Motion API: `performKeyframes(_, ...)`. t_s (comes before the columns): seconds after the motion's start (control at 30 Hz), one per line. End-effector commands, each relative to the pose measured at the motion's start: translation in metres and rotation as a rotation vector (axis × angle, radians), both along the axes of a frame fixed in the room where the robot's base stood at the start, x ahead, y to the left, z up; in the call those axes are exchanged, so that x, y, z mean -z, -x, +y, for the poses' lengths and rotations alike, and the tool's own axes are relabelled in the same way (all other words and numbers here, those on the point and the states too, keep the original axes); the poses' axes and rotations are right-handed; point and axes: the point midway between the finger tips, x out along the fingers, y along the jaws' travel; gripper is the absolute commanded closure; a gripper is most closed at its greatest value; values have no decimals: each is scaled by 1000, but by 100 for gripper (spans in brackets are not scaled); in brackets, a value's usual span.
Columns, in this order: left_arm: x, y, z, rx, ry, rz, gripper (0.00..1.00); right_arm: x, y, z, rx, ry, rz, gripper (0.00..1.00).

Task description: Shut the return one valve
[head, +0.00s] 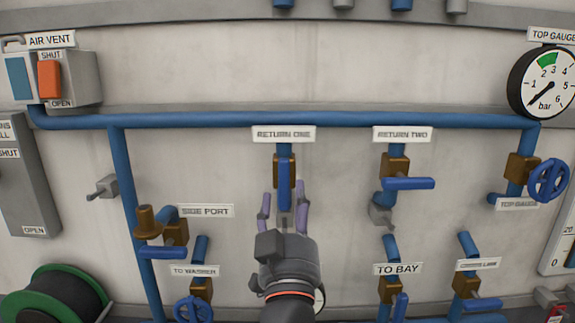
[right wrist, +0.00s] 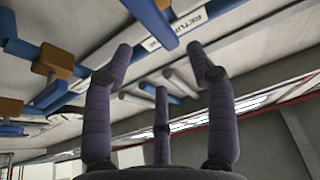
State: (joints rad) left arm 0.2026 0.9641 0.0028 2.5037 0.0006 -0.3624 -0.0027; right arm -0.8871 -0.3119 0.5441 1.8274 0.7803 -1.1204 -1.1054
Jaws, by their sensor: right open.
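The return one valve has a blue lever (head: 284,187) on a brown body, below the RETURN ONE label (head: 284,133). The lever hangs straight down, in line with its pipe. My right gripper (head: 284,200) is open, its purple fingers pointing up at the panel, one on each side of the lever's lower part in the head view. In the right wrist view a blue lever (right wrist: 150,22) lies beyond the open fingertips (right wrist: 160,60), beside a partly cut-off label reading RETU; contact is not visible. My left gripper is not in view.
The return two valve (head: 408,183), right, has its lever sideways. The side port valve (head: 162,252) stands lower left, the to washer wheel (head: 193,308) and to bay valve (head: 398,300) below. A blue pipe (head: 330,120) runs above. Bare panel flanks the return one valve.

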Motion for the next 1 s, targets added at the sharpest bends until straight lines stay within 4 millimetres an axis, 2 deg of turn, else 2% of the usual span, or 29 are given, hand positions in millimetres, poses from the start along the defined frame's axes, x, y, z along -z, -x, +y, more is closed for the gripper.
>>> performKeyframes(0.2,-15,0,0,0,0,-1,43,-17,-38,0,3,0,2,43)
performKeyframes(0.4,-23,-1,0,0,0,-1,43,-27,-63,0,0,0,1,43)
performKeyframes(0.6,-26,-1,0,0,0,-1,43,-31,-75,0,1,0,1,43)
performKeyframes(0.87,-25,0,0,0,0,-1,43,-31,-76,0,-1,-1,1,43)
performKeyframes(0.9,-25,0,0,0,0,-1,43,-31,-76,0,-1,-1,1,46)
performKeyframes(1.0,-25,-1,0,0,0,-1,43,-31,-76,0,-1,-1,1,74)
